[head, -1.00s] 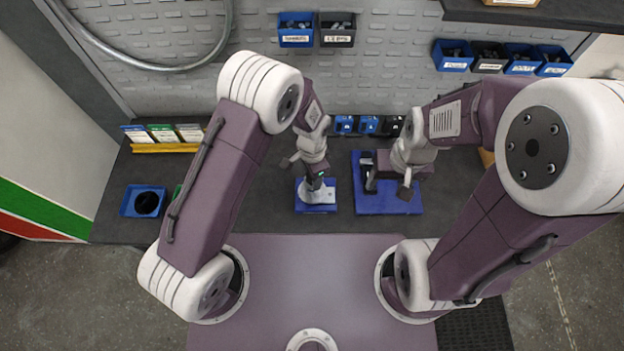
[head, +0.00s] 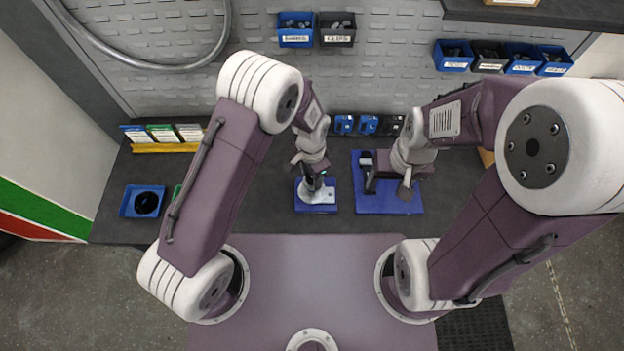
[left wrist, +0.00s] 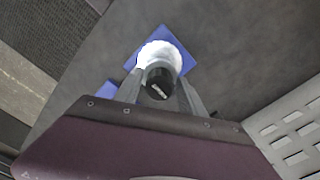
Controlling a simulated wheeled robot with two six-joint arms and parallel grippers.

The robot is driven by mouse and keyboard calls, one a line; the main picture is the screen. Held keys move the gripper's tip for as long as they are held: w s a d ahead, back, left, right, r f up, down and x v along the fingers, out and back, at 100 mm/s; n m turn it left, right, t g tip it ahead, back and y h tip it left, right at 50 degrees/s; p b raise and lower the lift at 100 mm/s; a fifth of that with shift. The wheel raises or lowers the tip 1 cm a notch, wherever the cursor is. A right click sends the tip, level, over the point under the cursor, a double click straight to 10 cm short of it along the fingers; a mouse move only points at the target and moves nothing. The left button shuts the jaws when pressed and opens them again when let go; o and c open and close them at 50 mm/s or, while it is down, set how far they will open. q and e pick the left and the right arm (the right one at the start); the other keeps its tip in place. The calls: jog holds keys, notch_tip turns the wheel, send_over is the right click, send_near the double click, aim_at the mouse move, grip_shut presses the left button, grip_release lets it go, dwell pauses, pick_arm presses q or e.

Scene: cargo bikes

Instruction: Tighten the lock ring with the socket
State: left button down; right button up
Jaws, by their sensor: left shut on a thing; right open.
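My left gripper (head: 314,184) is shut on the black socket (left wrist: 158,84), which stands between its fingers in the left wrist view. The socket is over a round white piece (left wrist: 165,54) on a blue base (left wrist: 182,36); the blue base also shows in the head view (head: 316,208). The socket hides the middle of the white piece, so I cannot make out the lock ring or tell whether the socket touches it. My right gripper (head: 386,190) is open over a blue mat (head: 392,206) and holds nothing that I can see.
A small dark and white piece (head: 366,158) sits at the back left of the blue mat. Small bins (head: 368,125) line the back.

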pick_arm(q)
jog(key=shift+f+b, duration=0.65)
jog(key=shift+f, duration=0.2)
dwell(0.3)
jog(key=c, duration=1.4)
grip_release()
grip_shut()
jog(key=shift+m, duration=0.9)
jog(key=shift+s, duration=0.1)
